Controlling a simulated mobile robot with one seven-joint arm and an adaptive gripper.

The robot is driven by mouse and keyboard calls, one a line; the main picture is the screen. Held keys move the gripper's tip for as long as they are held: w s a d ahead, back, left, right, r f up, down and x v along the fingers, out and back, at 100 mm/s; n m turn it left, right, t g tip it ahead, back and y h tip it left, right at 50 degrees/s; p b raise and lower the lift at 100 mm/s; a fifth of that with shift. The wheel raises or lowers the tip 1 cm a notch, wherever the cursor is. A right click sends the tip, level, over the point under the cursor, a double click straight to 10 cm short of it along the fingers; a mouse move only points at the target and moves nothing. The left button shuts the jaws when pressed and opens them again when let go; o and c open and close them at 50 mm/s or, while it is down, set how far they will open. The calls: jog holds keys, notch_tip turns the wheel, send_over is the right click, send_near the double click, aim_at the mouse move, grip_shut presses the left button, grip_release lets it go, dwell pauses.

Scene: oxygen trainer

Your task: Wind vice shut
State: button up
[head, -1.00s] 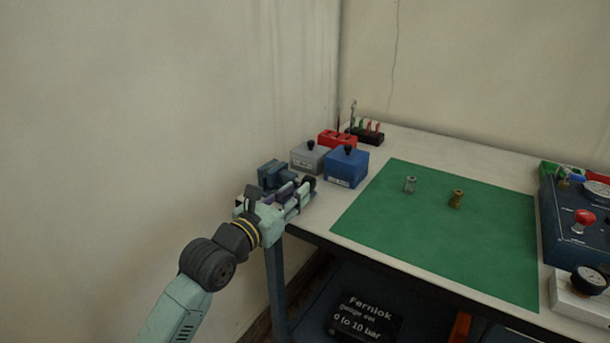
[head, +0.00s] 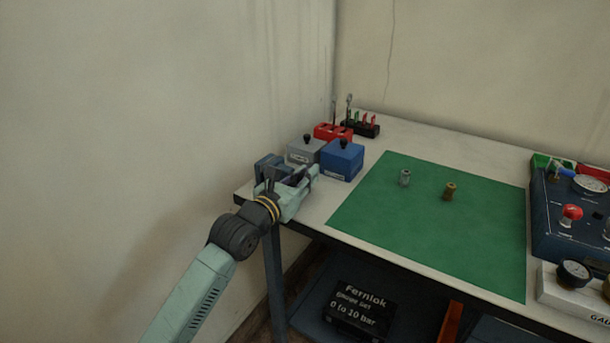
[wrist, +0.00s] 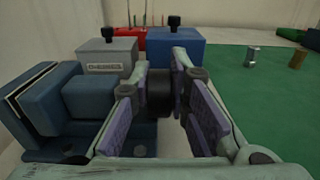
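The vice is blue and sits at the bench's left corner. Its blocky body (wrist: 48,98) fills the left of the wrist view, and a small part (head: 268,165) shows behind my gripper in the head view. A dark round knob (wrist: 160,92), which looks like the vice's handle, stands between my fingers in the wrist view. My gripper (wrist: 161,72) has its purple-padded fingers apart, one on each side of this knob. I cannot tell whether the pads touch it. In the head view my gripper (head: 306,178) hides the knob and much of the vice.
A grey box (head: 305,152) and a blue box (head: 341,160) with black knobs stand just behind the vice. A red holder (head: 331,132) and a black rack (head: 362,127) are farther back. A green mat (head: 420,235) carries two small fittings. The wall is close on the left.

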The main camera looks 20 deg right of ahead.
grip_shut()
jog(key=shift+r+p, duration=0.1)
jog(key=shift+p, duration=0.2)
jog(key=shift+w+d+r+g+y+p, duration=0.1)
jog(key=shift+d+r+g+y+p, duration=0.05)
jog(key=shift+g+y+p, duration=0.85)
jog(key=g+y+p, duration=0.1)
jog(key=y, duration=0.2)
jog(key=shift+d+g+p, duration=0.15)
jog(key=shift+g+p, duration=0.2)
jog(key=shift+g, duration=0.05)
jog(key=shift+w+d+f+g+y, duration=0.1)
jog(key=shift+f+g+y, duration=0.25)
jog(key=shift+g+y, duration=0.6)
jog(key=shift+y, duration=0.25)
jog(key=shift+f, duration=0.1)
jog(key=shift+o, duration=2)
grip_release()
